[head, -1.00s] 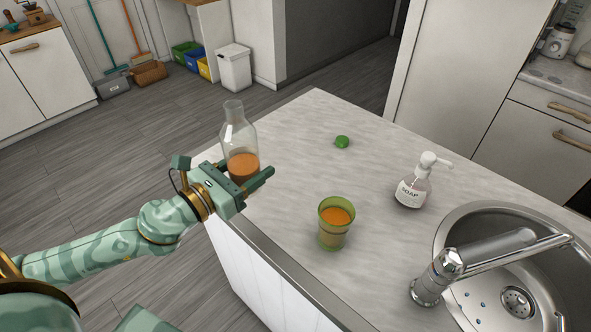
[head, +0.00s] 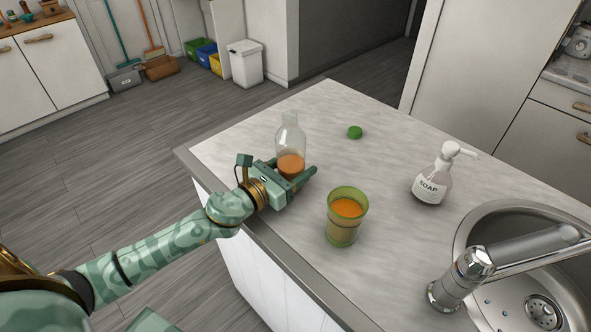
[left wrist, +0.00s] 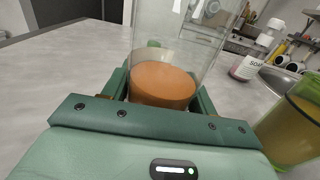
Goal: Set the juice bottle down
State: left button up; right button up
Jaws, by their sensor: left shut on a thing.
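The juice bottle (head: 290,140) is clear glass, upright and partly filled with orange juice. My left gripper (head: 292,176) is shut on its lower part, over the left part of the counter. In the left wrist view the bottle (left wrist: 163,84) stands between the two green fingers (left wrist: 160,95). The bottle's base is hidden by the gripper, so I cannot tell whether it touches the counter. A green cap (head: 355,132) lies on the counter behind and to the right of the bottle. My right gripper is not in view.
A green glass (head: 346,216) with orange juice stands just right of my gripper. A soap bottle (head: 434,175), a sink (head: 478,222) and a tap (head: 462,280) are further right. The grey counter (head: 240,140) is clear behind and left of the bottle.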

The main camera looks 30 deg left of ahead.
pick_arm(q)
jog(key=shift+r, duration=0.15)
jog(key=o, duration=1.4)
jog(key=shift+f, duration=0.2)
jog(key=shift+c, duration=0.2)
jog(key=shift+o, duration=0.7)
jog(key=shift+r, duration=0.15)
jog(key=b+v, duration=0.1)
jog(key=v, duration=0.4)
jog(key=b+v, duration=0.1)
jog(key=v, duration=0.4)
jog(key=shift+s+a+f, duration=0.1)
jog(key=shift+s+f, duration=0.1)
jog(key=shift+s, duration=0.1)
jog(key=shift+s+a+r, duration=0.1)
jog(key=shift+s, duration=0.25)
jog(key=shift+s+a+r, duration=0.15)
jog(key=shift+s, duration=0.2)
